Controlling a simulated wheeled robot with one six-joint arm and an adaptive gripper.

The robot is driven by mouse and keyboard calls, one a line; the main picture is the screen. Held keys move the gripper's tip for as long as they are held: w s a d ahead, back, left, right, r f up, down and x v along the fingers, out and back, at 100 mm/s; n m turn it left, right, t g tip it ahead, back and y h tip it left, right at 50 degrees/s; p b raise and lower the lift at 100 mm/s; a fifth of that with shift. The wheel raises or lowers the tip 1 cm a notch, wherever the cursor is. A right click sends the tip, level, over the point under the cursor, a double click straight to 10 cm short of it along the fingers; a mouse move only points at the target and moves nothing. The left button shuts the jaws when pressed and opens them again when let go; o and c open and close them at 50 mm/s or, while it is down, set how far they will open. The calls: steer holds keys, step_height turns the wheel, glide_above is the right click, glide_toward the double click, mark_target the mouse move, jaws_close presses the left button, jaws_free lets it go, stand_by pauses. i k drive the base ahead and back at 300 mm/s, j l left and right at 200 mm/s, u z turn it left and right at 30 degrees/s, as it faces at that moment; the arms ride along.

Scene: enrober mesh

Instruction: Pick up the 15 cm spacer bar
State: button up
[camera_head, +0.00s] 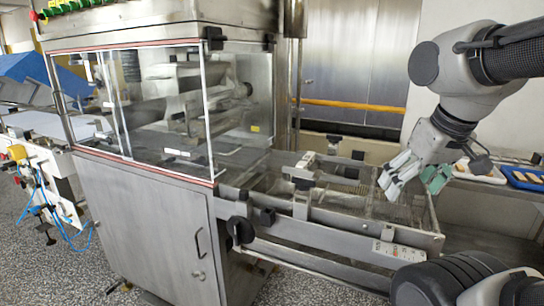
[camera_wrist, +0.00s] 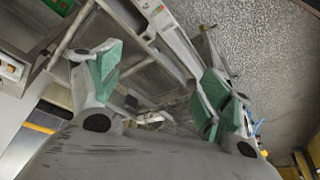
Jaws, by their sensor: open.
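My gripper (camera_head: 411,180) is at the right in the head view, pointing down above the far right end of the machine's open mesh conveyor (camera_head: 372,207). In the wrist view my gripper (camera_wrist: 158,82) has its two green-padded fingers spread well apart, with nothing held between them. I cannot pick out the 15 cm spacer bar for certain in either view. Pale bar-like pieces (camera_head: 487,171) lie on the shelf at the right, behind my gripper; their length cannot be told.
The steel enrober with a clear-windowed hood (camera_head: 150,100) fills the left and middle. Its conveyor frame rail (camera_head: 330,232) runs below my gripper. A blue tray (camera_head: 514,183) with pale pieces stands on the right shelf (camera_head: 466,174). Speckled floor (camera_head: 60,270) is open at lower left.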

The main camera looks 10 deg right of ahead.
mark_target(305, 163)
steer(key=i+j+z, duration=0.2)
steer(key=j, duration=0.15)
steer(key=j+z, duration=0.15)
steer(key=j, duration=0.15)
steer(key=j+z, duration=0.2)
steer(key=j, duration=0.15)
steer(key=i+j+z, duration=0.25)
steer(key=i+j, duration=0.15)
